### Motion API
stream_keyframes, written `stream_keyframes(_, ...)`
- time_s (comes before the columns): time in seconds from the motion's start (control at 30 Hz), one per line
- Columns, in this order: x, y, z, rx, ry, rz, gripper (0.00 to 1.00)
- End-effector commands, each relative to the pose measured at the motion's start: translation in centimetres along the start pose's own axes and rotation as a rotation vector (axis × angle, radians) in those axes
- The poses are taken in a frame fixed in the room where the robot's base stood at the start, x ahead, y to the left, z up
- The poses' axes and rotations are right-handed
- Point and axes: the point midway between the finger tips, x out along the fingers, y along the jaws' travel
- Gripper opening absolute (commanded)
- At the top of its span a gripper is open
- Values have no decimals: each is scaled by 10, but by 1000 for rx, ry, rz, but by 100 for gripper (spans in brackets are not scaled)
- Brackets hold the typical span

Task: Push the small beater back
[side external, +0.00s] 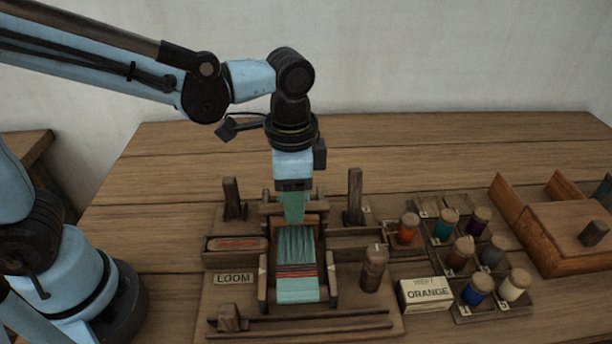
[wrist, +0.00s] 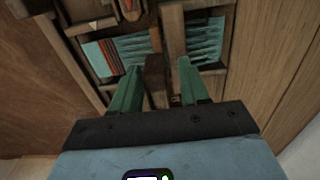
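The small loom (side external: 331,270) stands on a wooden board, with teal warp threads (side external: 296,244) and a striped woven strip (side external: 296,284) at its front. My gripper (side external: 293,218) points down over the back part of the loom. In the wrist view, its two green fingers (wrist: 157,66) are spread apart. A dark wooden bar, which looks like the beater (wrist: 155,78), crosses the warp and shows between the fingers. The striped cloth (wrist: 102,58) lies left of it and bare warp (wrist: 205,42) right. I cannot tell whether a finger touches the bar. In the side view my fingers hide part of it.
Upright posts (side external: 355,197) stand at the loom's back corners. A shuttle (side external: 237,244) lies left. A rounded wooden peg (side external: 373,268) and an ORANGE card block (side external: 426,294) stand right, beside a rack of coloured spools (side external: 463,252). A wooden box (side external: 570,238) is far right.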

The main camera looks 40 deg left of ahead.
Motion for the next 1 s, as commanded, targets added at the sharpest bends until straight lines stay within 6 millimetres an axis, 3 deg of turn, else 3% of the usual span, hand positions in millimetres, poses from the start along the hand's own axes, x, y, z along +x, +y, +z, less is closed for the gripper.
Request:
stream_keyframes(0.17,0,1,0,0,0,1,45)
stream_keyframes(0.23,0,1,0,0,0,2,53)
stream_keyframes(0.53,-2,1,0,0,0,2,53)
stream_keyframes(1.0,-38,1,0,0,0,2,53)
